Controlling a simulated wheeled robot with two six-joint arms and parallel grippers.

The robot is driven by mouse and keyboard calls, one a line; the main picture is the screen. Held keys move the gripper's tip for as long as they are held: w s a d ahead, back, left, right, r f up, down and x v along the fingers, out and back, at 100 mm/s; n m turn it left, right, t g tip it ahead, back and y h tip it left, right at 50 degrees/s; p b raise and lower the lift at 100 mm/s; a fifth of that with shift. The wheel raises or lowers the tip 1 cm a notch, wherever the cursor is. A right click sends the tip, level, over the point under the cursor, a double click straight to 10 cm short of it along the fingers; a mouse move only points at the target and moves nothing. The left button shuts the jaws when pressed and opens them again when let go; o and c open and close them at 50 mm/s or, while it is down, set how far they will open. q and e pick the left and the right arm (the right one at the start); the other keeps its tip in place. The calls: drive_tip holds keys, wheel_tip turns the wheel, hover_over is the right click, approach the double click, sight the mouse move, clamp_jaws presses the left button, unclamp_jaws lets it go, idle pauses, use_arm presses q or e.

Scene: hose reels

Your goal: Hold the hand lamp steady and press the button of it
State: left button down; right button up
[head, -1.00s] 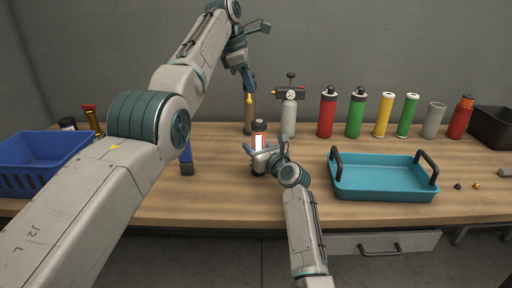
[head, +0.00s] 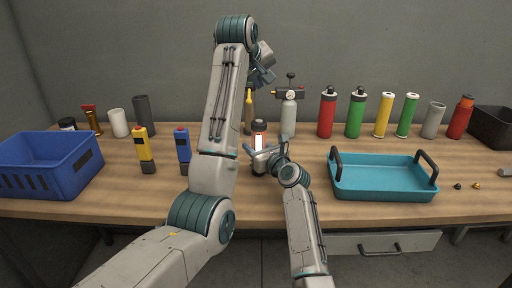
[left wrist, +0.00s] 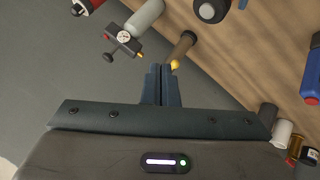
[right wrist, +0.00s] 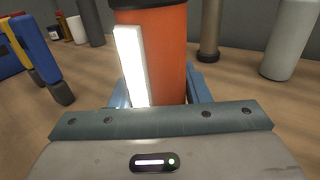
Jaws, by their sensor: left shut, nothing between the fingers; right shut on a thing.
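The hand lamp (head: 259,127) stands upright on the bench, with an orange body, a dark cap and a bright white panel. It fills the middle of the right wrist view (right wrist: 163,55). My right gripper (head: 264,158) is shut around its body from the front. In the left wrist view, a dark round top (left wrist: 211,9) that looks like the lamp's cap shows at the upper edge. My left gripper (left wrist: 161,84) is shut and empty, up in the air above and behind the lamp.
Behind the lamp stand a yellow-tipped bottle (head: 249,115) and a gauge cylinder (head: 289,115). A yellow device (head: 144,148) and a blue device (head: 183,147) stand left. A blue crate (head: 50,170) is far left, a teal tray (head: 382,192) right. Several cylinders line the back.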

sight(258, 123)
use_arm(q)
drive_tip(key=shift+f, duration=4.1)
drive_tip(key=shift+f, duration=0.15)
drive_tip(key=shift+f, duration=0.25)
drive_tip(key=shift+f, duration=0.15)
drive_tip(key=shift+r, duration=0.6)
drive_tip(key=shift+r, duration=3)
